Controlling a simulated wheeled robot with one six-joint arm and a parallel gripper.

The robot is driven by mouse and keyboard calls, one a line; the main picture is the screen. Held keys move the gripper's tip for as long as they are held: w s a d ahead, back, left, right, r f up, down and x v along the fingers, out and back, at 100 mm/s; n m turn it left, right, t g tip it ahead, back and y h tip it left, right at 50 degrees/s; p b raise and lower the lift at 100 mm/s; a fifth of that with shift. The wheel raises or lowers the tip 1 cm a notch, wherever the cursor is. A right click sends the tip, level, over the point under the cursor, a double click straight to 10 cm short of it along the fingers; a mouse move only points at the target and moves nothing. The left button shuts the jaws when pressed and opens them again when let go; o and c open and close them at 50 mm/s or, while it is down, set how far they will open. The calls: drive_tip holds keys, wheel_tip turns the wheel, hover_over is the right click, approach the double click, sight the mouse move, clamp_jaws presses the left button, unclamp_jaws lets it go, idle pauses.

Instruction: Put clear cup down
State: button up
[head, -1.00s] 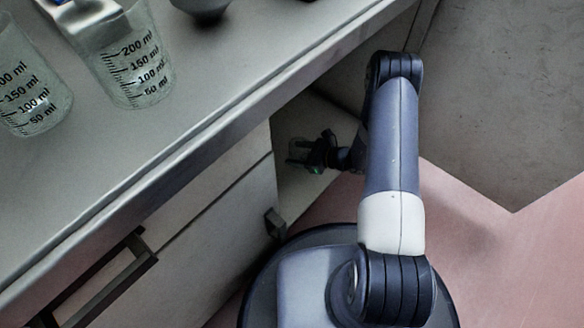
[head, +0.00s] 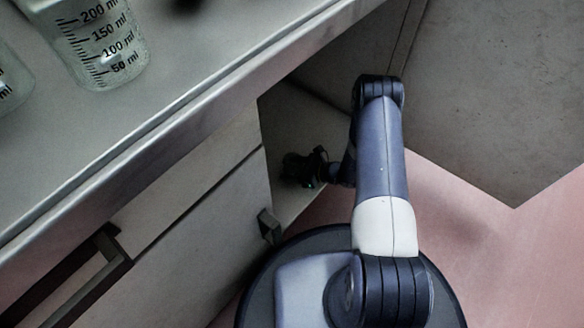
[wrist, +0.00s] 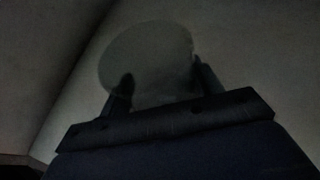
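My gripper (head: 300,170) is low inside the dark opening under the counter in the head view. In the wrist view its two dark fingers (wrist: 162,84) stand on either side of the pale, round clear cup (wrist: 150,55), and they appear shut on it. The cup's near side is hidden behind the gripper, and the picture is dark. I cannot tell whether its bottom touches a surface. In the head view the cup is too dark to make out.
Clear measuring beakers (head: 100,55) stand on the grey counter (head: 190,75) above. A drawer with a bar handle (head: 95,275) is left of the opening. A dark bracket (head: 268,226) sticks out near the opening's left edge. A grey panel (head: 490,90) is at right.

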drive_tip(key=o, duration=0.4)
drive_tip(key=shift+s+d+r, duration=0.1)
drive_tip(key=shift+d+r, duration=0.05)
drive_tip(key=shift+r, duration=0.1)
drive_tip(key=p+v, duration=0.4)
drive_tip(key=v, duration=0.7)
drive_tip(key=shift+s+d+r, duration=0.1)
drive_tip(key=shift+s+d, duration=0.1)
drive_tip(key=shift+d, duration=0.05)
